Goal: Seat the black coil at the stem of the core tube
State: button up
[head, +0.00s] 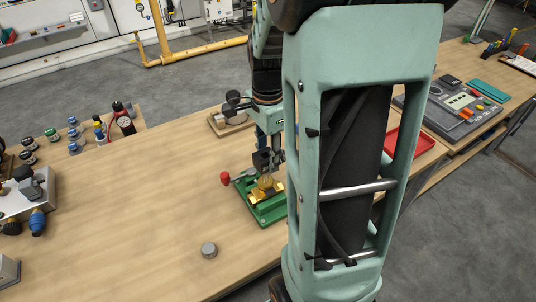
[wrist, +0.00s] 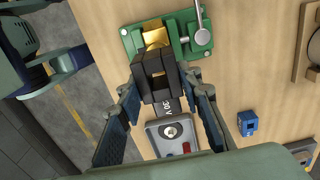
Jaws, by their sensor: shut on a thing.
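The black coil (head: 262,160) is between the fingers of my gripper (head: 268,145), which is shut on it. In the wrist view the coil (wrist: 157,66) lies between the two blue-grey fingertips (wrist: 162,80), with a side label partly readable as "30 V". The brass valve body (head: 266,187) sits in a green clamp (head: 270,214) just below the coil. In the wrist view the brass (wrist: 155,37) shows just beyond the coil, inside the green clamp (wrist: 188,47). The core tube is hidden by the coil and fingers, so I cannot tell whether the coil is around it.
A red-knobbed lever (head: 226,178) sticks out left of the clamp. A grey metal cylinder (head: 209,250) stands in front. A small blue part (wrist: 248,122) and a grey box with a round fitting (wrist: 172,134) show in the wrist view. The table's left-middle is clear.

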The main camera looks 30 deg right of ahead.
aim_at(268, 180)
jog(key=shift+f+b, duration=2.2)
jog(key=shift+f, duration=1)
jog(key=o, duration=1.3)
jog(key=shift+o, duration=0.2)
